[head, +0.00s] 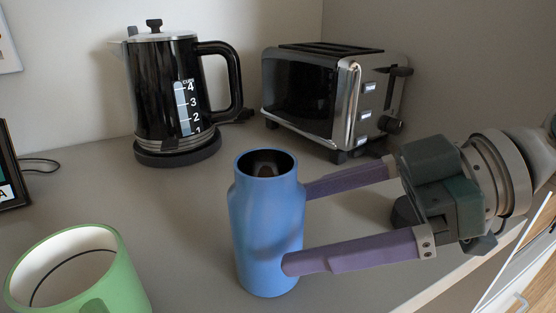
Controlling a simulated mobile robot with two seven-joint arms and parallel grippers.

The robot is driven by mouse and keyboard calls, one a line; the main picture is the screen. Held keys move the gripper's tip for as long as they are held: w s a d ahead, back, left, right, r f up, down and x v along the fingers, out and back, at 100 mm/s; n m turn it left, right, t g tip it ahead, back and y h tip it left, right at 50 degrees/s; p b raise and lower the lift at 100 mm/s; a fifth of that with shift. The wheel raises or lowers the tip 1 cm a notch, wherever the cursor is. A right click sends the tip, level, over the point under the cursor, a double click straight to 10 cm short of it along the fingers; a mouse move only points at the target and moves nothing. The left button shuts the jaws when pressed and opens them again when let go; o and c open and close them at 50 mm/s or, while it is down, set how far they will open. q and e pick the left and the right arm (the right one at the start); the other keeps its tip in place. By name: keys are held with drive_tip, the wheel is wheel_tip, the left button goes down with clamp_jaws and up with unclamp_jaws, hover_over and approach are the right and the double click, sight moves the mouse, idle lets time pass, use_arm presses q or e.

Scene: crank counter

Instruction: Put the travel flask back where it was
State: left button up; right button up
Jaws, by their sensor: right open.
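The blue travel flask (262,225) stands upright on the grey counter in the middle of the head view, its top open and dark inside. My right gripper (294,228) reaches in from the right with its two purple fingers spread. The near fingertip overlaps the front right side of the flask, and the far finger passes behind its right edge. The gripper is open; I cannot tell whether either finger touches the flask. My left gripper is not in view.
A black kettle (165,95) on its base stands at the back left. A black and silver toaster (335,95) stands at the back right. A green cup (125,280) is at the front left. The counter (180,215) is clear between the cup and the flask.

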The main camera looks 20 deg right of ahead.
drive_tip(key=p+v, duration=0.1)
drive_tip(key=v, duration=0.6)
drive_tip(key=shift+d, duration=0.15)
drive_tip(key=shift+r, duration=0.15)
